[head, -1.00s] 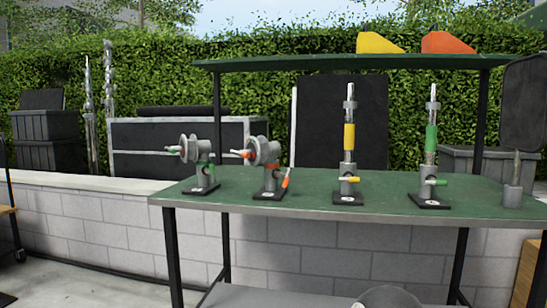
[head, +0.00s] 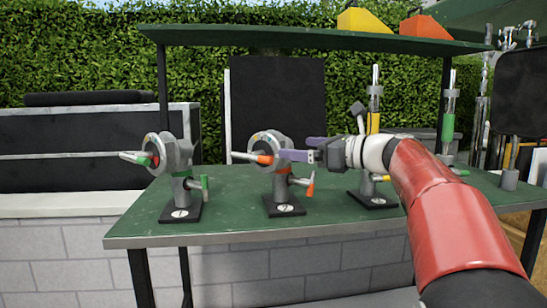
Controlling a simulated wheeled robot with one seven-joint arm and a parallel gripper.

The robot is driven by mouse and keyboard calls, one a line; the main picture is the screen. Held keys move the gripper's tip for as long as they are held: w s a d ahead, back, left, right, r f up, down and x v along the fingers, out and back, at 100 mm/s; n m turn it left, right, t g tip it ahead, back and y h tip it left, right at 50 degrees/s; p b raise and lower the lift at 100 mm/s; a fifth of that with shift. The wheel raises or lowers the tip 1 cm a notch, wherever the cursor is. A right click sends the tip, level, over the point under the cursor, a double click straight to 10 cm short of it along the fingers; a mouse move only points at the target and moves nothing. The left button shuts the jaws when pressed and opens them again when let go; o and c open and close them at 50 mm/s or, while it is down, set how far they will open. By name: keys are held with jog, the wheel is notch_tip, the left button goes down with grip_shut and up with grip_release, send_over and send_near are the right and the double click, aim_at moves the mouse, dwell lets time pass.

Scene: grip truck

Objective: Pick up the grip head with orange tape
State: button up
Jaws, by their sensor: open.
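The grip head with orange tape (head: 268,145) is a grey round disc head with an orange-banded handle pointing left. It sits upright on a stand with an orange T-handle (head: 309,187) and a black base marked 2 (head: 286,209) on the green table (head: 235,205). My gripper (head: 298,151) reaches in from the right, with purple-grey fingers pointing left at the head's right side. It is open and holds nothing. Whether a finger touches the head cannot be told. My arm partly hides the yellow-taped post (head: 374,122) behind it.
A similar head with green tape (head: 175,152) stands to the left on base 1. A green-taped post (head: 449,125) stands to the right, partly behind my arm. A shelf (head: 270,38) with yellow and orange wedges runs above. The table front is clear.

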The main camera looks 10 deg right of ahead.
aim_at(279, 140)
jog(key=shift+m, duration=0.3)
jog(key=x, duration=0.5)
jog(key=w+r+x, duration=0.1)
jog(key=x, duration=0.2)
jog(key=shift+d+p, duration=0.4)
jog(key=shift+s+r, duration=0.1)
jog(key=c, duration=1.8)
